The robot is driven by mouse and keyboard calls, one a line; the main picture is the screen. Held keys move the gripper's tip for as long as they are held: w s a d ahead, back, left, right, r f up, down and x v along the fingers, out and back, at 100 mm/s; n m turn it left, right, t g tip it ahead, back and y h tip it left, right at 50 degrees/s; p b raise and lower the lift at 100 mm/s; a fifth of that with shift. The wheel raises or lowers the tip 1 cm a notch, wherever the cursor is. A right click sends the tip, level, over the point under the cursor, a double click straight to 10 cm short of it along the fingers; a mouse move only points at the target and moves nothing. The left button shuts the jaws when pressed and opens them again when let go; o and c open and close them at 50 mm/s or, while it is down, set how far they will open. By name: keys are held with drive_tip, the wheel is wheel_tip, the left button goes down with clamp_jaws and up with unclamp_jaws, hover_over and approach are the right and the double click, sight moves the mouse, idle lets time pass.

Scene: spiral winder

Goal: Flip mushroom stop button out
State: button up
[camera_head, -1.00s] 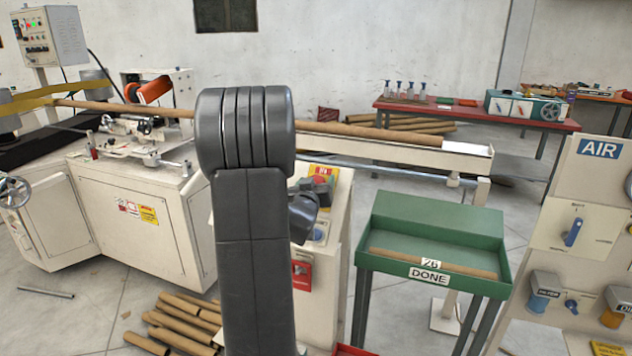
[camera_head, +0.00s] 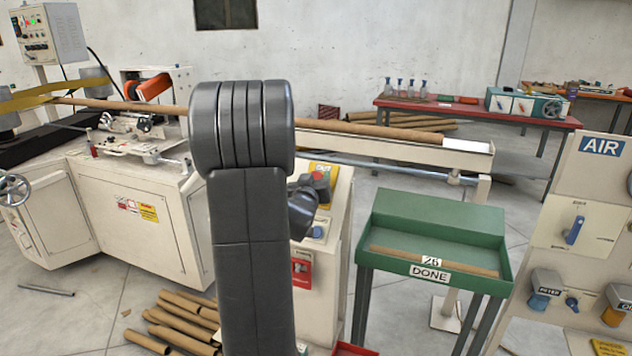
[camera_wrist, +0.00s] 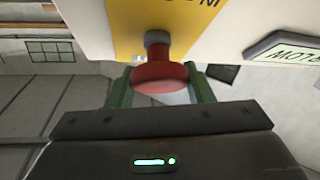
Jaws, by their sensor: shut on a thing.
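The red mushroom stop button (camera_wrist: 160,78) sits on a grey stem in front of a yellow plate (camera_wrist: 170,20) in the wrist view. My gripper (camera_wrist: 160,92) has its green fingers on either side of the red head and is shut on it. In the head view the red button (camera_head: 318,175) shows small against its yellow plate (camera_head: 325,196) on the cream control post. My dark arm hides part of the post, and the fingers are not clear there.
A blue button (camera_head: 318,232) and a red switch box (camera_head: 301,270) are lower on the post. A green DONE tray (camera_head: 435,215) stands to the right. Cardboard tubes (camera_head: 180,325) lie on the floor at lower left. A labelled plate (camera_wrist: 285,47) shows in the wrist view.

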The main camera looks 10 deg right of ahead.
drive_tip(key=shift+r, duration=0.1)
drive_tip(key=o, duration=1.4)
drive_tip(key=shift+s+a, duration=0.1)
drive_tip(key=b+v, duration=0.1)
drive_tip(key=v, duration=1.2)
drive_tip(key=shift+s+a+b, duration=0.15)
drive_tip(key=shift+s+b, duration=0.15)
drive_tip(key=shift+s, duration=0.1)
drive_tip(key=p+x, duration=0.1)
drive_tip(key=x, duration=1.3)
drive_tip(key=shift+p, duration=0.35)
drive_tip(key=shift+w+f, duration=0.3)
drive_tip(key=shift+s+r, duration=0.1)
